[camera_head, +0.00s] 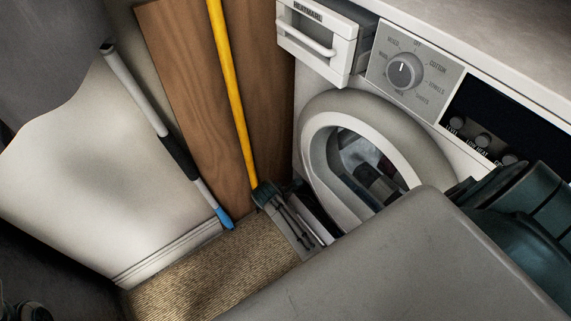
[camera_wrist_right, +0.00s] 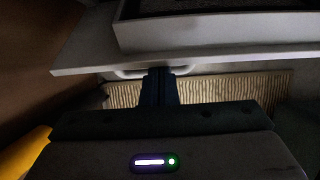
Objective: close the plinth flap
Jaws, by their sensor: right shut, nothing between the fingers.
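In the head view only a narrow pale and dark strip shows at the foot of the washing machine (camera_head: 428,140). My right gripper (camera_wrist_right: 158,77) is shut and empty, its fingertips close to the panel's near edge; I cannot tell if they touch. My left gripper is not clearly in view.
A yellow pole (camera_head: 232,90) and a wooden board (camera_head: 180,70) lean left of the machine, the pole close to my right gripper. A grey pole with a blue tip (camera_head: 150,105) leans further left. The detergent drawer (camera_head: 318,45) sticks out above. A woven mat (camera_head: 200,280) covers the floor.

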